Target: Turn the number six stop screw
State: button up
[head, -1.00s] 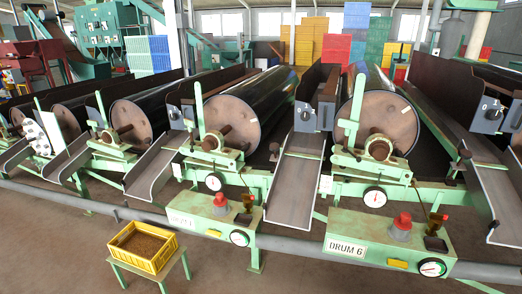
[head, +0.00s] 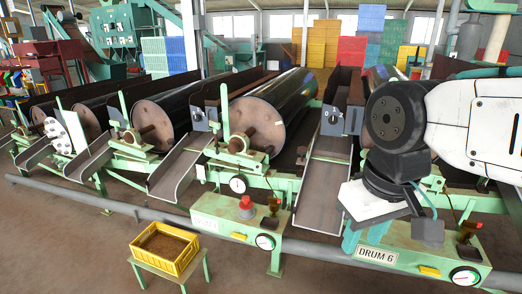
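The green control box marked DRUM 6 (head: 405,262) stands at the lower right in the head view. It has a yellow tag (head: 429,271), a dial (head: 465,276) and a small dark-and-red fitting (head: 468,246). I cannot make out which part is the number six stop screw. My arm covers the box's red knob and most of the drum 6 end. My gripper (head: 353,240) points down in front of the box's left end, with teal finger-like parts showing. I cannot tell whether it is open or shut, or whether it touches the box.
A similar box (head: 235,222) with a red knob (head: 246,208) and a dial stands to the left. A sloping metal chute (head: 322,190) lies between the two. A grey pipe (head: 110,208) runs along the front. A yellow crate (head: 190,262) sits on a green stand; open floor surrounds it.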

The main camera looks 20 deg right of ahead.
aim_at(301, 150)
jog(key=u, duration=0.25)
jog(key=i, duration=0.75)
jog(key=z, duration=0.75)
jog(key=i, duration=0.65)
jog(key=z, duration=0.7)
